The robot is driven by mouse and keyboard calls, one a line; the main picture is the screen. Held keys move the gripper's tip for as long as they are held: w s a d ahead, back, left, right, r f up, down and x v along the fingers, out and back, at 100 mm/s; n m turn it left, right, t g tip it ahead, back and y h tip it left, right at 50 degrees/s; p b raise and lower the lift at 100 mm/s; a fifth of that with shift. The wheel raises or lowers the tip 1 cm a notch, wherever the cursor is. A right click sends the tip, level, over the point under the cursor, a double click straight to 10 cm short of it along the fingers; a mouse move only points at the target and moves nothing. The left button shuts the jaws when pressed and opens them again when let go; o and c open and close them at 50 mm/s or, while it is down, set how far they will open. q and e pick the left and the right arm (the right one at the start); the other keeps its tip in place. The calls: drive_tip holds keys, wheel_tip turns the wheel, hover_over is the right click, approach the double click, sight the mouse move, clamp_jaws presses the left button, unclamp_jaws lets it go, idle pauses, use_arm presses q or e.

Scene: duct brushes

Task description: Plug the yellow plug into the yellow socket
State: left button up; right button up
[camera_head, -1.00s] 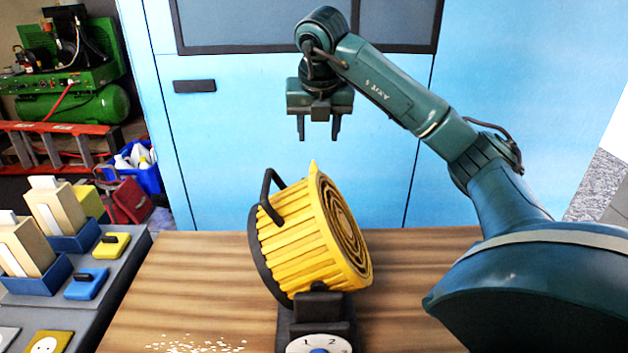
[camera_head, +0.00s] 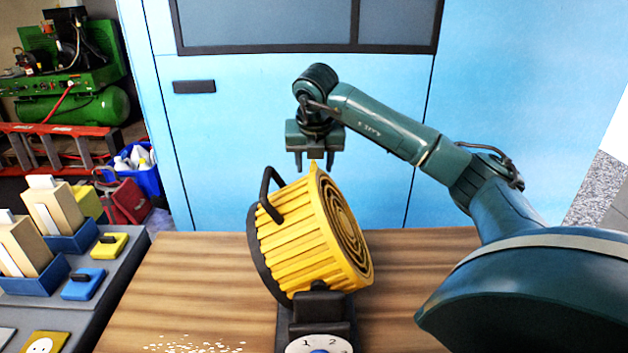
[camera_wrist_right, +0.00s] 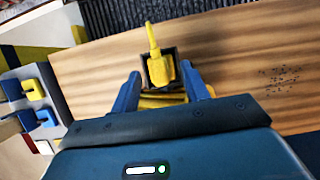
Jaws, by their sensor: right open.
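The yellow plug (camera_wrist_right: 158,66) shows in the right wrist view, with a thin stem pointing up, at a dark square holder (camera_wrist_right: 171,56) on the wooden table. In the head view only a small yellow tip (camera_head: 313,166) shows above the yellow heater; I cannot tell whether it is the plug. My right gripper (camera_head: 314,167) is open and empty, pointing down above and behind the heater. The yellow socket (camera_head: 45,343) is a plate with a white round face at the lower left.
The ribbed yellow heater (camera_head: 310,240) with a black handle stands before my right gripper. A grey board (camera_head: 120,275) at the left carries a yellow switch (camera_head: 112,245), a blue switch (camera_head: 84,283) and blue boxes (camera_head: 75,240).

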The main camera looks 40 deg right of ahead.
sight(314, 167)
drive_tip(key=shift+x, duration=1.35)
use_arm(q)
drive_tip(key=shift+s, duration=0.1)
use_arm(e)
drive_tip(key=shift+c, duration=0.2)
clamp_jaws()
drive_tip(key=shift+r, duration=0.1)
wheel_tip(314, 167, up, 9)
drive_tip(key=shift+r+p, duration=0.1)
drive_tip(key=shift+p, duration=0.55)
use_arm(q)
drive_tip(key=shift+w+d+f+g, duration=0.2)
drive_tip(key=shift+w+d+g, duration=0.05)
drive_tip(key=shift+g, duration=0.05)
use_arm(e)
drive_tip(key=shift+r, duration=0.35)
use_arm(q)
drive_tip(key=shift+r, duration=0.1)
use_arm(e)
drive_tip(key=shift+a, duration=0.15)
